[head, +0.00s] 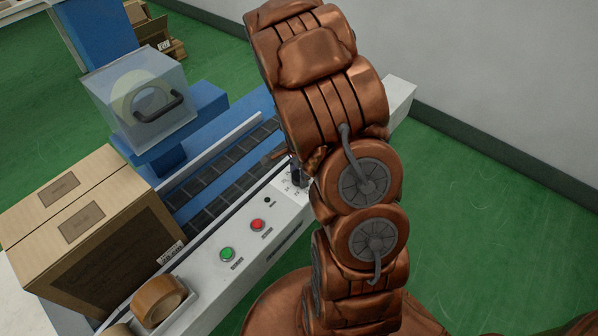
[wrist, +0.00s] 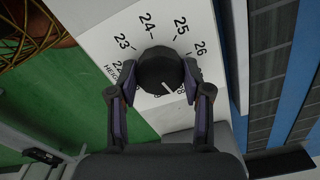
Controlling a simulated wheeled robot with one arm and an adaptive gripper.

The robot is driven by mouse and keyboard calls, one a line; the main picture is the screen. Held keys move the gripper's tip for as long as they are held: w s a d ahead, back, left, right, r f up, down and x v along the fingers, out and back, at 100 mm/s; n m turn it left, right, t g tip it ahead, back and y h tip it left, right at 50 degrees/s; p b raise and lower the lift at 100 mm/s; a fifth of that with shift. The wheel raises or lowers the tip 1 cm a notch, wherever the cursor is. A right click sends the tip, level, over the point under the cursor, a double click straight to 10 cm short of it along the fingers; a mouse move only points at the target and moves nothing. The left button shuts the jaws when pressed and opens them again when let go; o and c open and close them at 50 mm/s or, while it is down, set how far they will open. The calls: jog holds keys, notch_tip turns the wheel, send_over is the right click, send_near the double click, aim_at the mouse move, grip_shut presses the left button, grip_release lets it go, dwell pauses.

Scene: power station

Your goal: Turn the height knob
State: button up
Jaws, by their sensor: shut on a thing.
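The height knob (wrist: 160,68) is a round black dial with a white mark on a white panel, near the middle of the wrist view. Numbers from about 22 to 26 and further ones surround it, and the word beginning "HEIG" is partly covered. The white mark points down and slightly right in that view. My gripper (wrist: 160,80) is shut on the knob, with one finger at each side. In the head view my arm hides most of the knob; only a dark part of my gripper (head: 297,173) shows at the panel's far end.
The white control panel (head: 203,247) also carries a green button (head: 227,254) and a red button (head: 257,224). A cardboard box (head: 85,215) and a tape roll (head: 158,299) are at the left. A clear guard (head: 140,100) stands over the blue conveyor. Green floor is free at the right.

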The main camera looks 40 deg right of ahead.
aim_at(299, 176)
dwell(0.3)
jog(key=o, duration=1.2)
jog(key=shift+c, duration=0.2)
jog(key=shift+r, duration=0.1)
notch_tip(299, 176, up, 12)
dwell(0.7)
